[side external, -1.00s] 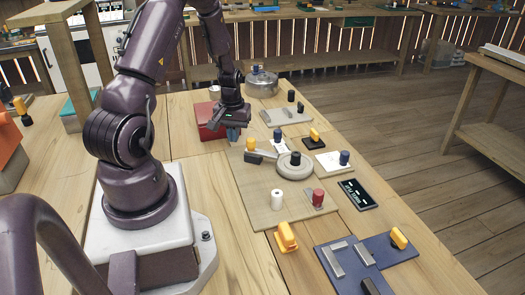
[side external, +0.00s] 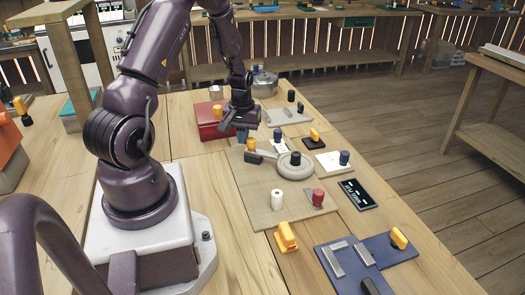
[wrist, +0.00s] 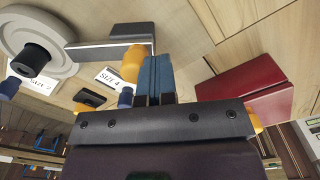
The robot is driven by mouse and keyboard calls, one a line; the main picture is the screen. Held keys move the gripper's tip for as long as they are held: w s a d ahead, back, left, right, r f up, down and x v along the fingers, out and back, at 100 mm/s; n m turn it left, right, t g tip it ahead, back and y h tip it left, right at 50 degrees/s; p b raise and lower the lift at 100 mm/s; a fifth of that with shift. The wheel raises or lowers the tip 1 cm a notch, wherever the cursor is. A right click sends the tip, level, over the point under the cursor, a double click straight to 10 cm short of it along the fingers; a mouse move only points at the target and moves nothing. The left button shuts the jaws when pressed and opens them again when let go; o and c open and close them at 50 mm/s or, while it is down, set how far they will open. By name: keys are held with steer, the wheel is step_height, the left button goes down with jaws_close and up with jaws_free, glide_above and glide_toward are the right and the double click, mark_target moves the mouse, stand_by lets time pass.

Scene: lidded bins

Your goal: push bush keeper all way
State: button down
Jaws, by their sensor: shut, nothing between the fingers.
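The wooden board (side external: 252,203) bears a pale round disc (side external: 295,171) with a dark centre post (side external: 295,158) and a grey bar beside it. A yellow knob (side external: 251,144) and a dark block (side external: 254,159) sit at the disc's left. I cannot tell for sure which part is the bush keeper. My gripper (side external: 241,136) is shut and empty, low near the board's far end, close to the yellow knob. In the wrist view its blue fingertips (wrist: 155,66) are together, right beside the yellow knob (wrist: 132,64) in the picture; contact is unclear. The disc also shows there (wrist: 62,25).
A red box (side external: 212,122) stands left of my gripper. Cards with blue posts (side external: 345,157), a dark display (side external: 359,194) and a blue fixture plate (side external: 350,262) lie to the right. A white cylinder (side external: 277,199) and a red one (side external: 318,197) stand on the board's near part.

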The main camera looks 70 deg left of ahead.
mark_target(254, 140)
steer(key=shift+w+d, duration=0.5)
steer(key=shift+w, duration=0.15)
steer(key=shift+w+d, duration=0.45)
steer(key=shift+w, duration=0.2)
steer(key=shift+s+a, duration=0.5)
steer(key=shift+s, duration=0.2)
steer(key=shift+r, duration=3.5)
steer(key=shift+s+d, duration=0.2)
steer(key=shift+d, duration=0.05)
steer(key=s+d+r+m+t, duration=0.2)
steer(key=d+r+m, duration=0.4)
steer(key=d+r, duration=0.4)
steer(key=s+d+r+m+t, duration=0.3)
steer(key=d+r+m, duration=0.3)
steer(key=d+r, duration=0.5)
steer(key=s+d, duration=0.1)
steer(key=d, duration=0.4)
steer(key=shift+s+r+t, duration=0.2)
steer(key=shift+t, duration=0.1)
